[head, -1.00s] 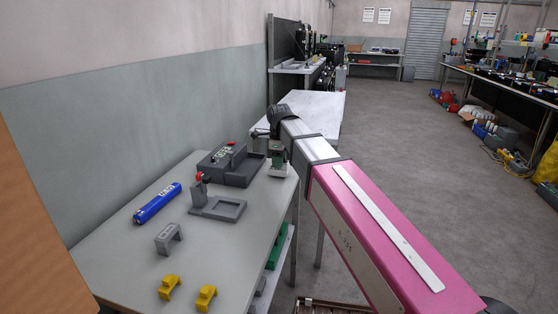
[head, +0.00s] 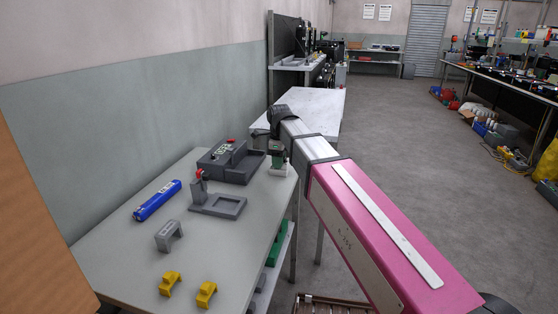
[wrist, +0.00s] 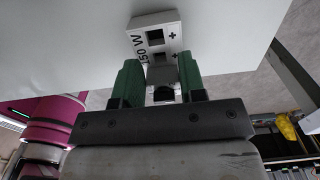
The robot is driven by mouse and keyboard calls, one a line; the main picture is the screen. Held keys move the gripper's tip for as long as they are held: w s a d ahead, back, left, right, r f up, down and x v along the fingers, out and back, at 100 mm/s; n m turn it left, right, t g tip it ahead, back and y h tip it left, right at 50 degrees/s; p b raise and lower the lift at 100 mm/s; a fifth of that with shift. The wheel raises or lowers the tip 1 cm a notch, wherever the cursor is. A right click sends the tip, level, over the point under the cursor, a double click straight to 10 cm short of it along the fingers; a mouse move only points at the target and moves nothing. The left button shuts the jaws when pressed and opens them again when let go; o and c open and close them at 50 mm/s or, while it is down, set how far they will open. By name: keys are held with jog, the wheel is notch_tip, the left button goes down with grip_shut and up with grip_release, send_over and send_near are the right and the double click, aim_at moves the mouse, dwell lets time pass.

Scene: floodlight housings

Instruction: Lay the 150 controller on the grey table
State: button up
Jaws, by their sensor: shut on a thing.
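The 150 controller (wrist: 154,38) is a small pale block printed "150 W" with a dark square opening and plus marks. My gripper (wrist: 162,88) is shut on it, its green fingers either side of the block's darker grey part. In the head view the controller (head: 279,171) is at the right edge of the grey table (head: 120,255), below my gripper (head: 278,155). The wrist view shows the pale tabletop behind the block. I cannot tell whether the controller touches the table.
A dark grey fixture with a red button (head: 228,163) and a grey stand with a square frame (head: 217,204) are left of my gripper. A blue cylinder (head: 157,200), a grey bracket (head: 168,236) and yellow brackets (head: 171,283) lie nearer. A whiter table (head: 315,103) stands beyond.

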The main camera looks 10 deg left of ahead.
jog(key=o, duration=1.1)
notch_tip(320, 180, up, 10)
jog(key=r, duration=0.1)
jog(key=d+f+n, duration=0.8)
jog(key=d+f, duration=1)
jog(key=f, duration=0.2)
jog(key=s+d+f+n, duration=0.5)
jog(key=d+f, duration=0.3)
jog(key=d, duration=0.1)
jog(key=s+d+f+n, duration=0.6)
jog(key=d+f, duration=0.3)
jog(key=shift+f, duration=0.25)
